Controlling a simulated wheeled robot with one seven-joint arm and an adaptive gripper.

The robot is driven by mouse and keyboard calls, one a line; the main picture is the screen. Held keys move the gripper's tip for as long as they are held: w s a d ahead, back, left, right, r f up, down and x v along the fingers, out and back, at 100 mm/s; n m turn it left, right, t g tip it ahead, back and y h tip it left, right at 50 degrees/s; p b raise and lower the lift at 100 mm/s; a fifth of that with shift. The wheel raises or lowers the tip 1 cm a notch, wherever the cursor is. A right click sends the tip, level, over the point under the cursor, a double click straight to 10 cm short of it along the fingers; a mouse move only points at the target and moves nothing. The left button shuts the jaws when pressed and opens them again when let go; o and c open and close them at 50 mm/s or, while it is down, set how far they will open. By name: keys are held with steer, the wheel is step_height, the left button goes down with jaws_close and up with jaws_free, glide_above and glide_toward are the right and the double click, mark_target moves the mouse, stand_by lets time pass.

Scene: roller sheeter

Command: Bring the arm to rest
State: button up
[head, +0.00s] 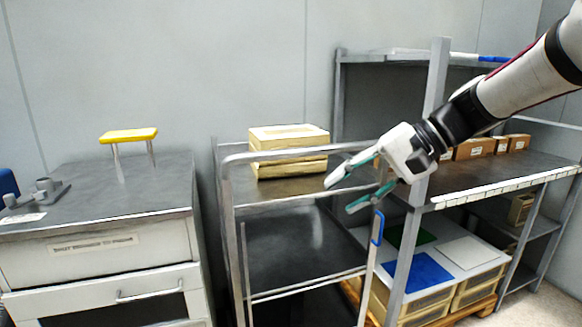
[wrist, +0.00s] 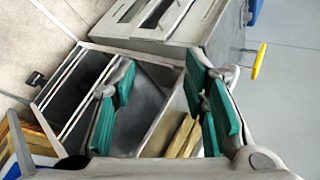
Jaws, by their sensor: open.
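My arm reaches in from the upper right in the head view. My gripper (head: 352,190) is open and empty, with its two green-padded fingers spread and pointing left and down. It hangs in front of the right end of the metal cart (head: 232,215), near the shelf post. In the wrist view the two fingers (wrist: 162,105) stand well apart, with the cart (wrist: 150,132) behind them and nothing between them.
Yellow-cream boxes (head: 288,170) sit on the cart's top. A grey cabinet (head: 100,245) with a yellow-topped handle (head: 128,135) stands left. A shelf rack (head: 436,110) with small brown boxes (head: 474,149) stands right, close to my gripper. Bins with coloured lids (head: 417,272) sit below.

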steer(key=s+d+f+n+h, duration=0.1)
steer(key=s+d+f+h, duration=0.2)
steer(key=s, duration=0.7)
steer(key=s+d+f+n+h, duration=0.15)
steer(key=s+f+h, duration=0.25)
steer(key=s, duration=0.7)
steer(key=s+d+f+n+h, duration=0.1)
steer(key=s+d+f+h, duration=0.25)
steer(key=s, duration=0.65)
step_height(320, 180, up, 17)
steer(key=t+p, duration=0.2)
steer(key=p, duration=1.3)
steer(key=shift+d+r+y, duration=0.15)
steer(key=shift+r+y, duration=0.05)
steer(key=shift+y, duration=0.15)
